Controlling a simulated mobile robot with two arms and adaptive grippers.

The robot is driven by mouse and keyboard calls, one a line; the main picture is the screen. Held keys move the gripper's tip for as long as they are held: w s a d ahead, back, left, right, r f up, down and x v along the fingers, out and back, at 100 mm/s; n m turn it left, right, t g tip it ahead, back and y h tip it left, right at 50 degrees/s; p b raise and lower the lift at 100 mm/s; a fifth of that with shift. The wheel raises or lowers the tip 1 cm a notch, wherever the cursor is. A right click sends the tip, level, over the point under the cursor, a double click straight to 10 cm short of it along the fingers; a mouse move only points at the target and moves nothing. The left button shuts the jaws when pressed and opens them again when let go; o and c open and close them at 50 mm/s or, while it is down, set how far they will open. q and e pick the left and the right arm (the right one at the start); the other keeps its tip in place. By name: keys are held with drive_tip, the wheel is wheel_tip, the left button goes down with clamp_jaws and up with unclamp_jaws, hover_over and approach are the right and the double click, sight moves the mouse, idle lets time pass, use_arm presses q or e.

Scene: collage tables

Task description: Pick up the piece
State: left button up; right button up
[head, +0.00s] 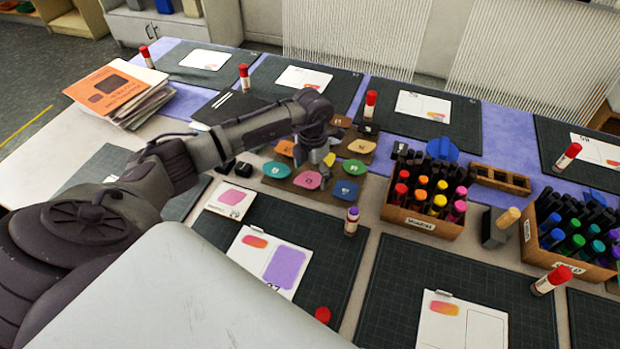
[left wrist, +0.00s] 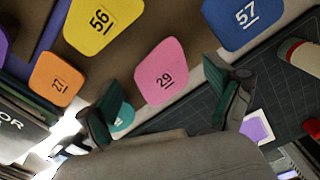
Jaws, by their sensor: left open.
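Several coloured, numbered pieces lie on a brown board in the middle of the tables. The pink piece (head: 308,180), marked 29, also shows in the left wrist view (left wrist: 163,72), between and beyond my fingertips. Around it are a yellow piece marked 56 (left wrist: 102,22), a blue piece marked 57 (left wrist: 243,20), an orange piece marked 27 (left wrist: 57,78) and a partly hidden teal piece (left wrist: 121,117). My left gripper (head: 317,157) points down over the board. In its wrist view it (left wrist: 165,95) is open with nothing between its fingers. My right gripper is not in view.
A crate of markers (head: 423,224) stands right of the pieces, with another crate (head: 575,262) farther right. A purple-capped glue stick (head: 351,221) stands close in front. A pink swatch card (head: 231,199) lies to the left. Orange-topped books (head: 115,90) are stacked at the far left.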

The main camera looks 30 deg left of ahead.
use_arm(q)
drive_tip(key=shift+f, duration=0.25)
drive_tip(key=shift+c, duration=0.3)
drive_tip(key=c, duration=0.7)
